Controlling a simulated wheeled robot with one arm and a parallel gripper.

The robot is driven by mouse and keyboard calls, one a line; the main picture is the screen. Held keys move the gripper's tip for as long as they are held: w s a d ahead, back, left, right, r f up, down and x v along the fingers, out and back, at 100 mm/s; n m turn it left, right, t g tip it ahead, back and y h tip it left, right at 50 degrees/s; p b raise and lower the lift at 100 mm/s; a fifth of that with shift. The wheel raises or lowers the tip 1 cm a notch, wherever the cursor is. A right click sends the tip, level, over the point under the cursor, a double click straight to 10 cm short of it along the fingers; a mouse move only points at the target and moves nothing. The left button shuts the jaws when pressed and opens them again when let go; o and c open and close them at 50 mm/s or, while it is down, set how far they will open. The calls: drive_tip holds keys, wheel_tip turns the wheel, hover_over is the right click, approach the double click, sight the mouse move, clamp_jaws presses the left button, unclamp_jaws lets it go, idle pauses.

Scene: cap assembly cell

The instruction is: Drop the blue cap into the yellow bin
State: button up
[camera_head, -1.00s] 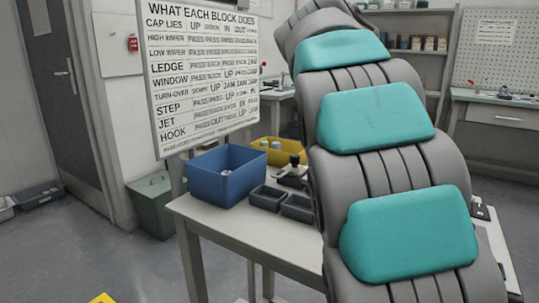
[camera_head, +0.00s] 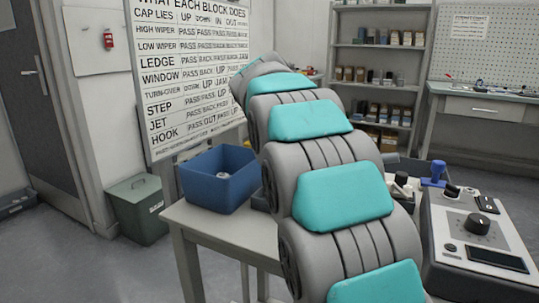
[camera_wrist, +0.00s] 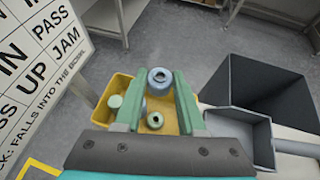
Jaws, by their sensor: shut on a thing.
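My gripper (camera_wrist: 161,88) shows in the wrist view with its green fingers shut on the blue cap (camera_wrist: 160,77), a blue-grey ring-like piece with a dark centre. The yellow bin (camera_wrist: 121,84) lies beneath the gripper and cap in that view, with its walls showing around the fingers. A pale green cap (camera_wrist: 115,101) and another greenish, ring-like cap (camera_wrist: 154,121) are in the bin. The gap between the held cap and the bin is hard to judge. In the head view my arm hides the gripper, the cap and the yellow bin.
A blue bin (camera_head: 216,183) with a pale item inside stands on the table (camera_head: 212,222). A control box (camera_head: 479,232) with a knob is at right. In the wrist view, a grey tray (camera_wrist: 240,128) and a dark bin (camera_wrist: 262,88) lie right. The lettered board (camera_wrist: 38,45) is close at left.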

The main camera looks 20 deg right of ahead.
drive_tip(key=shift+f+b, duration=3.1)
drive_tip(key=shift+b, duration=1.4)
drive_tip(key=shift+r, duration=0.1)
drive_tip(key=o, duration=0.9)
drive_tip(key=shift+s+r, duration=0.1)
drive_tip(key=p+v, duration=0.1)
drive_tip(key=v, duration=0.6)
drive_tip(key=shift+s+a, duration=0.2)
drive_tip(key=shift+a, duration=0.05)
drive_tip(key=shift+r, duration=0.1)
